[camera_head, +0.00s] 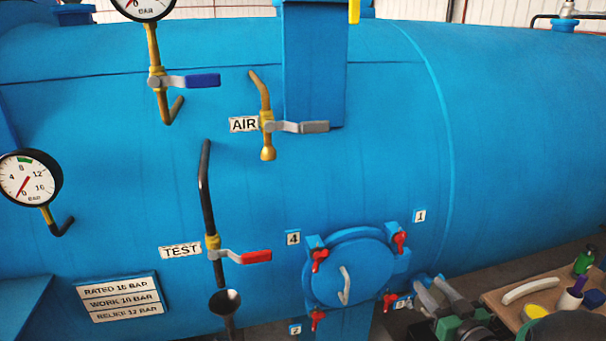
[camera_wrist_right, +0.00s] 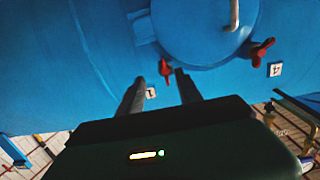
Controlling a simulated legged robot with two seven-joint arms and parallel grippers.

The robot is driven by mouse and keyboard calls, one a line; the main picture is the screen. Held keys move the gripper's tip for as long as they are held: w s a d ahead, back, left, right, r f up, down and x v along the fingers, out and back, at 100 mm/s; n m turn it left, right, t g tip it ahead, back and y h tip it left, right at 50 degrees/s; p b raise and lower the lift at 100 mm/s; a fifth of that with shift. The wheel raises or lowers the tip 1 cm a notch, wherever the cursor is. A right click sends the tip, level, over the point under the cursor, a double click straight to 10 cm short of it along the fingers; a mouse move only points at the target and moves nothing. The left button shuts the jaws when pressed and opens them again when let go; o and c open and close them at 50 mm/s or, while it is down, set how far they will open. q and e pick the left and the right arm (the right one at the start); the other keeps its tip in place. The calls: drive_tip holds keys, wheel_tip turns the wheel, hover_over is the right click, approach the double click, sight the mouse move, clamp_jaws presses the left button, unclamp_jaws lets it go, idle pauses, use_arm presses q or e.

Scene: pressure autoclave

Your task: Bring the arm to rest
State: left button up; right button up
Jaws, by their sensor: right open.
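My right gripper (camera_head: 428,281) is at the lower right of the round blue hatch (camera_head: 350,270) in the head view. Its two grey fingers are apart and hold nothing. In the right wrist view the open fingers (camera_wrist_right: 162,84) point toward the hatch (camera_wrist_right: 200,30) edge, close to a red wing nut (camera_wrist_right: 167,70) in the picture; I cannot tell whether they touch it. Another red wing nut (camera_wrist_right: 262,52) is to the right. My left gripper is not in view.
The blue autoclave (camera_head: 520,130) fills the background. Red-handled TEST valve (camera_head: 245,257), grey-handled AIR valve (camera_head: 300,127), blue-handled valve (camera_head: 195,81), gauge (camera_head: 28,180) and funnel (camera_head: 225,301) project from it. A wooden table (camera_head: 505,305) with a curved pale item, bottle and yellow object stands lower right.

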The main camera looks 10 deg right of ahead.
drive_tip(key=s+a+f+g+h, duration=0.1)
drive_tip(key=s+a+f+g, duration=0.2)
drive_tip(key=a+f+g, duration=0.3)
drive_tip(key=s+a+f+g, duration=0.4)
drive_tip(key=a+f, duration=0.2)
drive_tip(key=a, duration=0.3)
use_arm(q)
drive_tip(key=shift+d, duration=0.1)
use_arm(e)
drive_tip(key=s+a+f+g+y, duration=0.1)
drive_tip(key=s+a+f+g, duration=0.1)
drive_tip(key=s+a+g, duration=0.2)
drive_tip(key=shift+s+a+f, duration=0.2)
drive_tip(key=shift+s+a, duration=1.6)
drive_tip(key=shift+s, duration=1.35)
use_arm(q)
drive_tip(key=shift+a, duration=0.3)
use_arm(e)
drive_tip(key=shift+a+r, duration=0.1)
drive_tip(key=shift+a, duration=0.15)
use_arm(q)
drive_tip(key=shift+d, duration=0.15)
use_arm(e)
drive_tip(key=shift+d, duration=0.2)
